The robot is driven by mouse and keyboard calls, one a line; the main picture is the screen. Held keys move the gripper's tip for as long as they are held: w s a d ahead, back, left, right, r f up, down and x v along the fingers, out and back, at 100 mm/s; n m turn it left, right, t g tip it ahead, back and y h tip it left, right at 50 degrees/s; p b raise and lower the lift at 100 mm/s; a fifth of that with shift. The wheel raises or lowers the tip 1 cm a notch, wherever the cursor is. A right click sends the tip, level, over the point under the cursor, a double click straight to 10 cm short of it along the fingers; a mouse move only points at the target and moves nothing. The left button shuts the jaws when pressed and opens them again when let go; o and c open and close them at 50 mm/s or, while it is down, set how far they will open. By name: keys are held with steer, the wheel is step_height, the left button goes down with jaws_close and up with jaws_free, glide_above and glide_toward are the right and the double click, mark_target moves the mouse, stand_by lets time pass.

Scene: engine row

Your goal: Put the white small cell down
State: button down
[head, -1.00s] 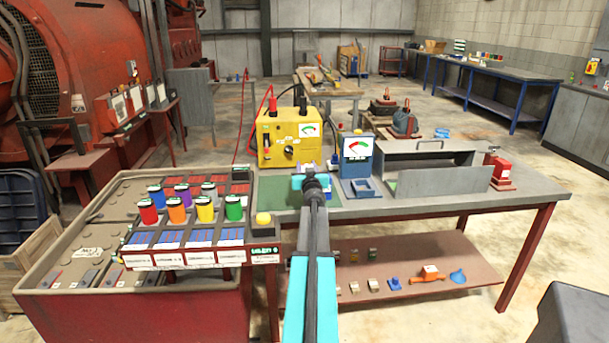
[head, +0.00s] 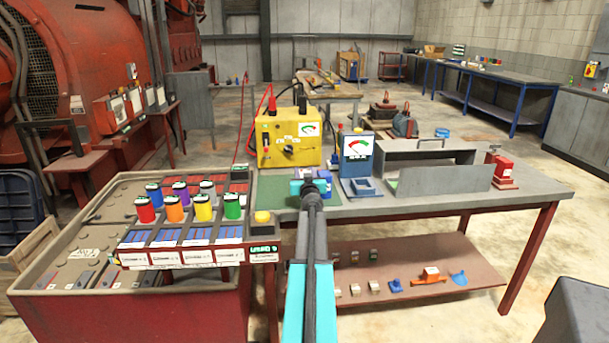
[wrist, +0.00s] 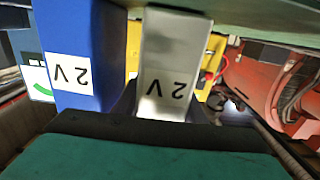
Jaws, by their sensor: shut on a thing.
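My gripper (head: 309,186) is over the green mat (head: 272,192) on the bench, mostly hidden behind my own arm in the head view. In the wrist view it is shut on the white small cell (wrist: 175,60), a pale block with a "2 V" label. A blue cell (wrist: 88,55), also marked "2 V", stands close beside it on the left in that view. The far end of the white cell is close to the mat; I cannot tell whether it touches.
The yellow tester (head: 290,138) stands behind the mat. A tray with several coloured cans (head: 203,207) is at the left. The bench front (head: 400,203) is clear.

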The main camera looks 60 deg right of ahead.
steer(key=c, duration=1.4)
jaws_free()
steer(key=shift+c, duration=0.2)
steer(key=shift+a+r, duration=0.1)
steer(key=shift+p+v, duration=0.55)
steer(key=shift+v, duration=5.4)
